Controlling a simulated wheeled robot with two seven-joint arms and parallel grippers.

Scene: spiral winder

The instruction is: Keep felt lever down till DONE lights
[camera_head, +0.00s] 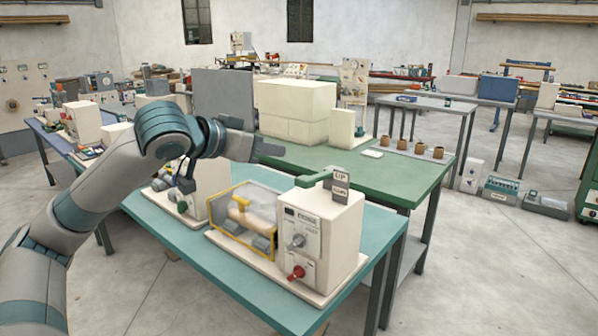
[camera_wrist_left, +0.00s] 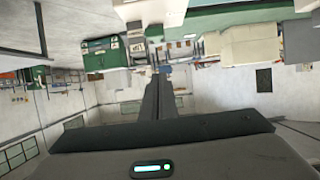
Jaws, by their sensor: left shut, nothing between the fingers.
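The winder is a cream box (camera_head: 328,240) on a base plate on the teal table, with a yellow-framed clear guard (camera_head: 240,218) at its left. A green lever (camera_head: 313,180) lies across the top of the box, beside a small sign (camera_head: 340,182) whose upper part reads UP. The front panel has a dark display, a grey knob (camera_head: 297,241) and a red knob (camera_head: 297,272); no lit DONE lamp can be made out. My left gripper (camera_head: 270,149) is above and left of the lever, apart from it. Its fingers (camera_wrist_left: 160,95) are together and empty in the wrist view.
Another cream machine (camera_head: 205,180) stands left of the guard. Behind is a green table (camera_head: 400,180) with cream blocks (camera_head: 295,110) and several brown cups (camera_head: 420,149). The teal table's front left edge strip is clear.

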